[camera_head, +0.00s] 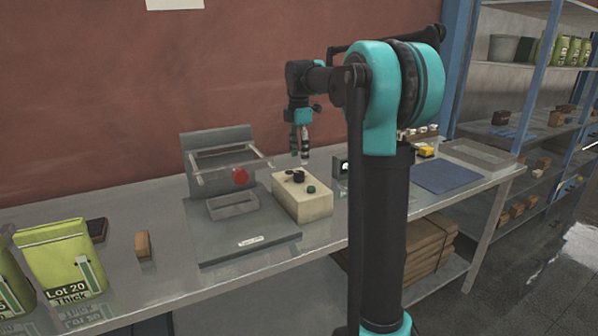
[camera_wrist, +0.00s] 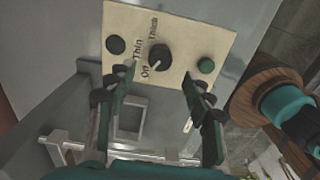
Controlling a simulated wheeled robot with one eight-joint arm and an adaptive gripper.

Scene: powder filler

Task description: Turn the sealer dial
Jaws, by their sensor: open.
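The sealer dial (camera_wrist: 160,55) is a black round knob on a cream control box (camera_wrist: 190,22). In the wrist view the labels Thin, Thick and one that seems to read "On" lie around it. Its pale pointer mark appears to aim down-left, toward that last label. In the head view the dial (camera_head: 298,175) is on top of the box (camera_head: 304,204). My gripper (camera_wrist: 158,80) is open and empty, its fingers spread to either side below the dial in the picture. In the head view my gripper (camera_head: 305,154) hangs just above the box, apart from the dial.
A black knob (camera_wrist: 115,45) and a green button (camera_wrist: 206,65) flank the dial. The grey sealer (camera_head: 240,240) with a red button (camera_head: 240,176) stands left of the box. Green bags (camera_head: 62,258) and a wooden block (camera_head: 142,245) are further left.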

